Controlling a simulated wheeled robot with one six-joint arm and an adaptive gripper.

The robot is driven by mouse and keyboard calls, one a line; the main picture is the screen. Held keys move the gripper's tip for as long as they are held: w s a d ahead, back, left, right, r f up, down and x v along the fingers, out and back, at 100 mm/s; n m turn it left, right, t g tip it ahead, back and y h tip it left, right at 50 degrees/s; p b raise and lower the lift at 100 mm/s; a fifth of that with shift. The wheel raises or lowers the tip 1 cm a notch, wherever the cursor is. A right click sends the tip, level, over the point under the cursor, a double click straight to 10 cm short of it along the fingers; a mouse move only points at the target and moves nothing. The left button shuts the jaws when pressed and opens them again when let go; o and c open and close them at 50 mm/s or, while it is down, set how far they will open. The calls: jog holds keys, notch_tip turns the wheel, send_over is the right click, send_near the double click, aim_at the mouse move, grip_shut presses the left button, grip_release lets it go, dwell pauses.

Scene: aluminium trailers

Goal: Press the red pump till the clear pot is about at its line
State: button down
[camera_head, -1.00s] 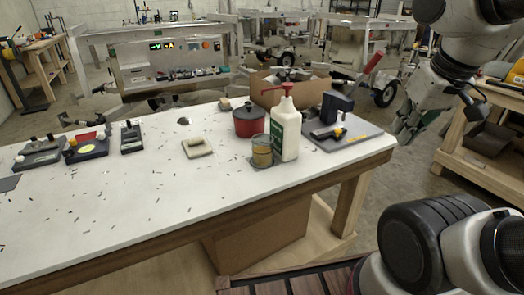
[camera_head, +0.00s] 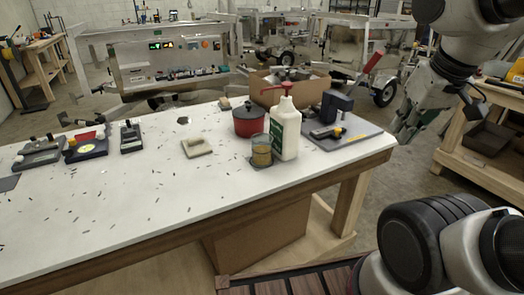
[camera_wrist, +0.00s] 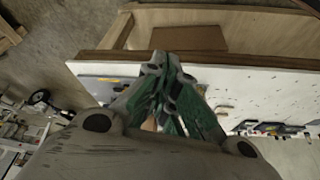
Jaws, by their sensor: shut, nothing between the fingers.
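A white bottle (camera_head: 286,135) with a green label stands upright near the table's right end. Its red pump (camera_head: 282,88) sits on top, with the spout toward the left. The clear pot (camera_head: 261,153) stands just in front of the bottle's left side, on a dark base. It holds amber stuff with a clear band above; its line is too small to make out. My gripper (camera_head: 404,132) is shut and empty, past the table's right end and well apart from the pump. Its green fingers meet in the wrist view (camera_wrist: 161,62), with the bottle and pot not clearly visible there.
A red lidded pot (camera_head: 249,123) stands left of the bottle. A grey board (camera_head: 357,137) with a black device lies to its right, between bottle and gripper. An open cardboard box (camera_head: 316,88) is behind. The table's front left is clear apart from scattered small bits.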

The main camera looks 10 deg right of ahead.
jog(key=w+a+r+y, duration=0.15)
jog(key=w+a, duration=0.35)
jog(key=w, duration=0.7)
jog(key=w+a+r+y, duration=0.1)
jog(key=w+a+r, duration=0.3)
jog(key=w, duration=0.8)
jog(key=w+a+r+m+t, duration=0.2)
jog(key=w+r, duration=0.1)
jog(key=w, duration=0.2)
jog(key=w+a+r+m+t+y, duration=0.1)
jog(key=w+a+r+m+t, duration=0.1)
jog(key=w+a+r, duration=0.1)
jog(key=shift+w+r, duration=0.55)
jog(key=shift+w, duration=0.7)
jog(key=shift+f, duration=0.1)
jog(key=shift+f, duration=4.35)
